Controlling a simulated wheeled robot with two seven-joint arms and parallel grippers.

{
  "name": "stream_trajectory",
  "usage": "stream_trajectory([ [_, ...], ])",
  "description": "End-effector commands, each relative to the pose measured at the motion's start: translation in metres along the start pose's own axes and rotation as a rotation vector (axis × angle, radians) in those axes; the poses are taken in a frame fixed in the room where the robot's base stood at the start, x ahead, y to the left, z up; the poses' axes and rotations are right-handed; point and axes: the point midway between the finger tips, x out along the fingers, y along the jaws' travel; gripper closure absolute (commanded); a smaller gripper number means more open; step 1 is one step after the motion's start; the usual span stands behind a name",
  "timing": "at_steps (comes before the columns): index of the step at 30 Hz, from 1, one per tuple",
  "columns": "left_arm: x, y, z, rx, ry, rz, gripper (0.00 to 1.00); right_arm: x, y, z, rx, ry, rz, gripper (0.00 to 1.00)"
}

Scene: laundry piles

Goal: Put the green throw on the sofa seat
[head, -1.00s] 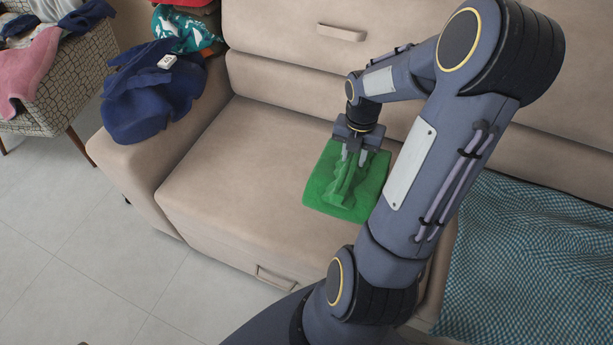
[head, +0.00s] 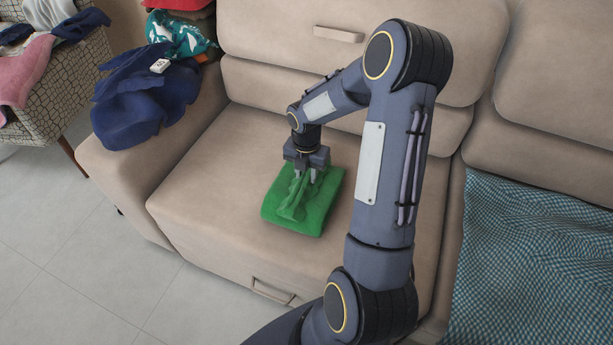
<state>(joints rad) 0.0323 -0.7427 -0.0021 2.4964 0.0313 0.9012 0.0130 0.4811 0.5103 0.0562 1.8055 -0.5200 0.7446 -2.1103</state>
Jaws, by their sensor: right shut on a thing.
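The green throw (head: 312,210) is a folded bundle at the middle of the left sofa seat (head: 215,200). My right gripper (head: 303,178) points down and is shut on the throw, pinching up a ridge of its cloth. The throw looks low over the seat or resting on it; I cannot tell whether it touches. My left gripper is out of view.
A dark blue garment (head: 140,105) with a small white object (head: 160,66) drapes over the sofa's left arm. A teal patterned cloth (head: 178,38) lies behind it. A blue checkered cloth (head: 530,270) covers the right seat. A patterned armchair (head: 55,95) holds clothes. The left seat is otherwise clear.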

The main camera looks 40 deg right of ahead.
Motion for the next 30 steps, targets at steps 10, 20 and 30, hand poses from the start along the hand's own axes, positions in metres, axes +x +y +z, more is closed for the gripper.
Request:
stream_trajectory([
  [10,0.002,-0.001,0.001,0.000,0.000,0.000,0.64,0.008,0.000,0.001,0.000,-0.002,0.002,1.00],
  [20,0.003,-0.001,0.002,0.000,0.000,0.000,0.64,0.011,0.000,0.000,0.000,-0.001,0.001,0.50],
  [30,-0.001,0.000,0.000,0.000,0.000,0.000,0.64,0.000,0.000,0.001,0.000,-0.002,0.002,0.50],
])
